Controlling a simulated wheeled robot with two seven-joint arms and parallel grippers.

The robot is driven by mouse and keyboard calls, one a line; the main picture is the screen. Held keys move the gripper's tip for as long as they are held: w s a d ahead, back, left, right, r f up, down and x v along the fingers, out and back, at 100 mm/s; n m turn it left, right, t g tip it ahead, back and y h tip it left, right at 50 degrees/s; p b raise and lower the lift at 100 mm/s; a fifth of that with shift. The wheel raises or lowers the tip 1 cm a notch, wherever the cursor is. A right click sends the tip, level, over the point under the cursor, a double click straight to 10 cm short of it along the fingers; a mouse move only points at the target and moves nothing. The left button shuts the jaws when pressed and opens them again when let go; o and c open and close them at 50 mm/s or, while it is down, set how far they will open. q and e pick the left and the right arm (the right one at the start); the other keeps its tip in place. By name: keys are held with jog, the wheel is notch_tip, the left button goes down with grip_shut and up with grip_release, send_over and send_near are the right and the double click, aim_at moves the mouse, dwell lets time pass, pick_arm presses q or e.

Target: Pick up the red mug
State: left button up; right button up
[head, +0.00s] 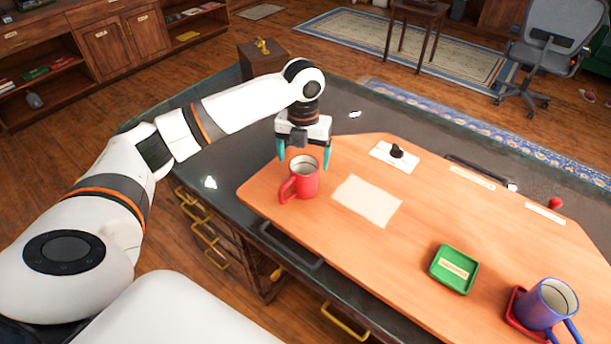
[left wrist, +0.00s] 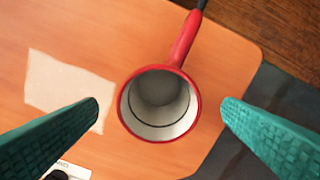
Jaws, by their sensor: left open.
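The red mug (head: 303,181) stands upright on the orange wooden board, near its left end, with its handle toward the lower left in the head view. My left gripper (head: 304,163) is open above the mug, its teal fingers pointing down. In the left wrist view the red mug (left wrist: 160,104) lies between the two spread fingertips (left wrist: 160,106), with a gap on each side. Its white inside looks empty, and its handle points up and to the right there. My right gripper is not in view.
On the board (head: 330,240) are a pale paper sheet (head: 367,201), a white card with a black knob (head: 396,154), a green tray (head: 454,269) and a blue mug (head: 547,304) on a red tray (head: 515,306). A red ball (head: 555,203) lies at the far right.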

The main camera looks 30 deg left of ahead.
aim_at(303, 181)
pick_arm(q)
jog(key=f, duration=0.2)
jog(key=shift+s+f, duration=0.2)
jog(key=shift+f, duration=0.1)
jog(key=shift+w+f+p, duration=0.15)
jog(key=shift+f+p, duration=0.15)
jog(key=shift+f, duration=0.35)
jog(key=f, duration=0.2)
jog(key=f+p, duration=0.1)
jog(key=f, duration=0.1)
jog(key=shift+s+d+f, duration=0.1)
jog(key=shift+s+d, duration=0.05)
jog(key=shift+s, duration=0.05)
jog(key=shift+f, duration=0.35)
jog(key=shift+w+r, duration=0.1)
jog(key=c, duration=1.2)
